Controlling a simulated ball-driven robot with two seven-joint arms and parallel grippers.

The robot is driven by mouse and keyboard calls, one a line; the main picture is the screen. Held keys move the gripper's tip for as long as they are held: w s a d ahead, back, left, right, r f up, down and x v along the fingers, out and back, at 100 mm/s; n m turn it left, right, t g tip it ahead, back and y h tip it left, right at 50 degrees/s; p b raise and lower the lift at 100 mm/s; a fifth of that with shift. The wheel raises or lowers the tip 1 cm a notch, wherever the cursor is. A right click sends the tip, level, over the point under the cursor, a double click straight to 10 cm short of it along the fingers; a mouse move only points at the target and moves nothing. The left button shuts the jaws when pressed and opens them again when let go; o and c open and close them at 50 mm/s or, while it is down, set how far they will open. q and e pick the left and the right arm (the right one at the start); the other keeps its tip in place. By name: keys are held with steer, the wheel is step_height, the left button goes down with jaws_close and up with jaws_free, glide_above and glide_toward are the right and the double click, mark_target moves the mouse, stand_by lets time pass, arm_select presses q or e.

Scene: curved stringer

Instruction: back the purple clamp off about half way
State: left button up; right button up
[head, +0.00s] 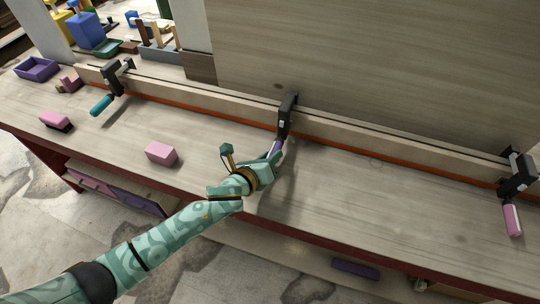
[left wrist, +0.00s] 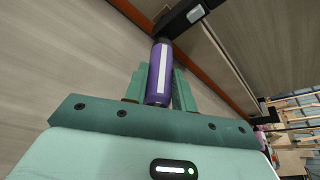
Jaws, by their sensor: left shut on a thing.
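The purple clamp (head: 287,112) sits in the middle of the wooden strip, with a black body and a purple handle. Its purple handle (left wrist: 159,72) with a white stripe fills the gap between my left gripper's fingers in the left wrist view. My left gripper (head: 272,150) is shut on that handle from the front; the fingers (left wrist: 160,88) lie on both sides of it. The handle's near end is partly hidden by the gripper in the head view. My right gripper does not show.
A teal-handled clamp (head: 115,80) holds the strip (head: 210,100) at left, a pink-handled clamp (head: 517,180) at right. Pink blocks (head: 161,153) (head: 55,119) and a purple tray (head: 37,69) lie on the bench (head: 380,215).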

arm_select(q)
steer(key=shift+f+n+h, duration=0.1)
steer(key=shift+n+h, duration=0.2)
steer(key=o, duration=1)
steer(key=p+v, duration=0.4)
steer(key=v, duration=1.2)
steer(key=shift+s+a, duration=0.1)
steer(key=shift+s, duration=0.05)
